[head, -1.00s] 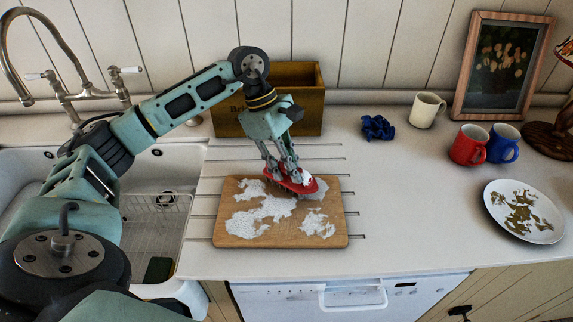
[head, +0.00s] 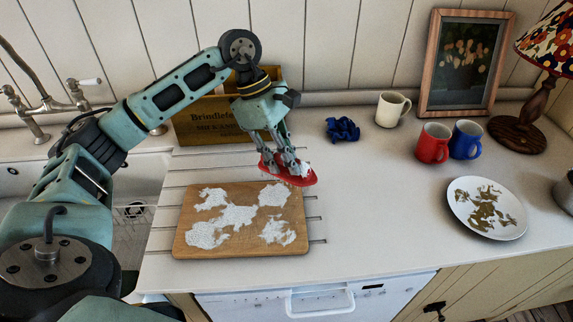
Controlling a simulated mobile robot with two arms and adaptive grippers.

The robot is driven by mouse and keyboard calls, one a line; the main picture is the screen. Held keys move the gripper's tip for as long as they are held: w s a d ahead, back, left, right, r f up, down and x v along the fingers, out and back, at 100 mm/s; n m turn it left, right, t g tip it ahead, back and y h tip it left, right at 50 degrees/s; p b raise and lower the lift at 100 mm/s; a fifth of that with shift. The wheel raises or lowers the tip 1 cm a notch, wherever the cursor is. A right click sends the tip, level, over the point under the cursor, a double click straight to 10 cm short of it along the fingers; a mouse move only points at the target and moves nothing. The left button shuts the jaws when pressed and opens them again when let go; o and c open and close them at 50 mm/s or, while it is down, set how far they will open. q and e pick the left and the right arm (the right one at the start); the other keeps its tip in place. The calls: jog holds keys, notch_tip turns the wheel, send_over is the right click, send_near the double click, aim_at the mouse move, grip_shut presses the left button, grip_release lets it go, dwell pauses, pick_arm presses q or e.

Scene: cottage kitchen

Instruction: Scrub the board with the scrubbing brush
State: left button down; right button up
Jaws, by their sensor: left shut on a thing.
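The scrubbing brush (head: 299,178) is red and is held in my left gripper (head: 284,163), which is shut on it. The brush hangs tilted above the far right corner of the board, apparently apart from it. The wooden board (head: 186,240) lies on the grooved drainer part of the worktop. Several white, foamy-looking patches (head: 237,216) lie on it. The gripper hides part of the brush. My right gripper does not show.
A wooden crate (head: 205,125) stands behind the board. A blue cloth (head: 342,129), a cream mug (head: 391,109), a red mug (head: 432,143), a blue mug (head: 465,140) and a soiled plate (head: 487,231) are to the right. The sink (head: 137,175) is at left. Worktop right of the board is clear.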

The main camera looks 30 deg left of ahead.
pick_arm(q)
jog(key=r, duration=0.1)
jog(key=r+p, duration=0.1)
jog(key=r, duration=0.1)
jog(key=shift+s+a+r+p, duration=0.15)
jog(key=shift+s+a+p, duration=0.1)
jog(key=shift+p, duration=0.05)
jog(key=shift+w+d+r+p, duration=0.15)
jog(key=shift+r+p, duration=0.2)
jog(key=shift+r, duration=0.35)
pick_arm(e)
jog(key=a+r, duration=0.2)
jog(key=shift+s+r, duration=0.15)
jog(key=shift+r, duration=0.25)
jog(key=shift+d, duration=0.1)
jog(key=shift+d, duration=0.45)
